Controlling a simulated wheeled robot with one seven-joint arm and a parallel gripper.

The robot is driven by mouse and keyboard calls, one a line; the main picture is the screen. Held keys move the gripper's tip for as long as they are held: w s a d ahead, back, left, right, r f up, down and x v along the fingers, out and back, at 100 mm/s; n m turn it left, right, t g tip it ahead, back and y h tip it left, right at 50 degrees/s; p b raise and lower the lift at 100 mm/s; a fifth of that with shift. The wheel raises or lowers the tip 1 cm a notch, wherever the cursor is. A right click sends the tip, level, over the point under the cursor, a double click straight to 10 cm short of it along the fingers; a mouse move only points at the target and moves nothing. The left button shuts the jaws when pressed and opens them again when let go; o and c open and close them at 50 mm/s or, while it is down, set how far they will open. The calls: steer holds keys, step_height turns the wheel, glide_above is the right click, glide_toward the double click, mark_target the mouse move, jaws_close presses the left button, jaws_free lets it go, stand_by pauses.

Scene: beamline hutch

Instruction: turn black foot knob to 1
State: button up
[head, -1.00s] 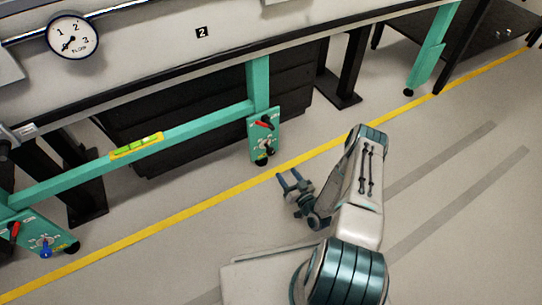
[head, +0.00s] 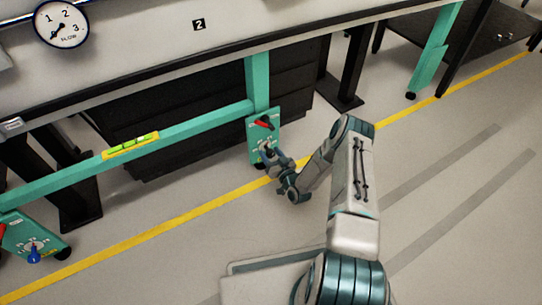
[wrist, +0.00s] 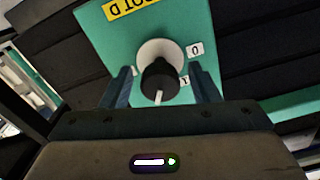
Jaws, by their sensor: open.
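The black foot knob (wrist: 158,82) sits on a white round base on the teal foot plate (wrist: 105,40). Its white pointer line points toward the bottom of the wrist view. A "0" label (wrist: 195,50) and a partly hidden label that looks like "1" (wrist: 185,80) are to its right. My gripper (wrist: 162,90) is open, with one finger on each side of the knob; I cannot tell whether they touch it. In the head view my gripper (head: 271,158) reaches the lower part of the teal plate (head: 254,130) and largely hides the knob.
A red-handled switch (head: 263,124) is above the knob on the same plate. Another teal plate with a blue knob (head: 34,254) stands at lower left. A teal rail (head: 195,128) and dark drawers (head: 200,95) are behind.

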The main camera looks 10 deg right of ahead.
steer(key=c, duration=1)
steer(key=shift+o, duration=0.2)
steer(key=shift+n, duration=0.4)
steer(key=n, duration=0.5)
steer(key=shift+n+p, duration=0.3)
steer(key=n, duration=0.5)
steer(key=shift+s+d+f, duration=0.1)
steer(key=shift+n, duration=0.3)
